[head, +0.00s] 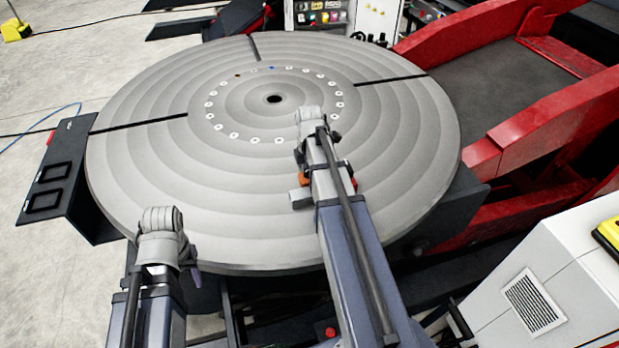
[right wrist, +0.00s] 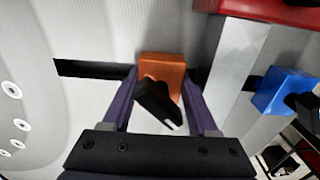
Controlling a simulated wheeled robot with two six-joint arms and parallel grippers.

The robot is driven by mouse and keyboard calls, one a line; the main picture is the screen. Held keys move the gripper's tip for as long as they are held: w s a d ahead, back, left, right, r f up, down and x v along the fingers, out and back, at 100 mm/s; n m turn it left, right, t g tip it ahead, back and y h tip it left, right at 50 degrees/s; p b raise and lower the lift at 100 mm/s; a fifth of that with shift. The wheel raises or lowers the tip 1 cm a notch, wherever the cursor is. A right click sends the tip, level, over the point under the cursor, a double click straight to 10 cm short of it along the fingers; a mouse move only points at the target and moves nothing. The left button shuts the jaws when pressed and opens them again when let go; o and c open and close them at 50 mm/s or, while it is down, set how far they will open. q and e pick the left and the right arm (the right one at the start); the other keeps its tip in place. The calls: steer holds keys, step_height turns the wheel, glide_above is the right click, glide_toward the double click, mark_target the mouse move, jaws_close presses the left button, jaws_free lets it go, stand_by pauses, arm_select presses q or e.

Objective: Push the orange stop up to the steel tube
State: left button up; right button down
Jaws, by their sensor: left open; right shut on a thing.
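The orange stop (right wrist: 162,66) sits on the dark slot of the round table (head: 150,195), with a black lever on it. My right gripper (right wrist: 163,82) has its purple fingers on both sides of this stop and is shut on it. The steel tube (right wrist: 238,62) lies across the slot to the right of the stop, with a gap between them. In the head view my right arm hides most of the tube (head: 299,197) and of the orange stop (head: 304,178). My left gripper (head: 195,276) is open at the table's near edge, mostly hidden behind its own wrist.
A blue stop (right wrist: 287,90) with a black lever stands on the tube's far side in the right wrist view. Red frame beams (head: 560,110) rise to the right of the table. A white cabinet (head: 555,275) stands at the lower right. The table's left half is clear.

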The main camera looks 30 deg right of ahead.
steer(key=shift+s, duration=0.15)
steer(key=shift+s, duration=0.15)
steer(key=shift+w, duration=0.3)
stand_by(0.3)
steer(key=shift+c, duration=1)
jaws_free()
steer(key=shift+o, duration=0.6)
steer(key=shift+o, duration=0.4)
steer(key=shift+s, duration=0.1)
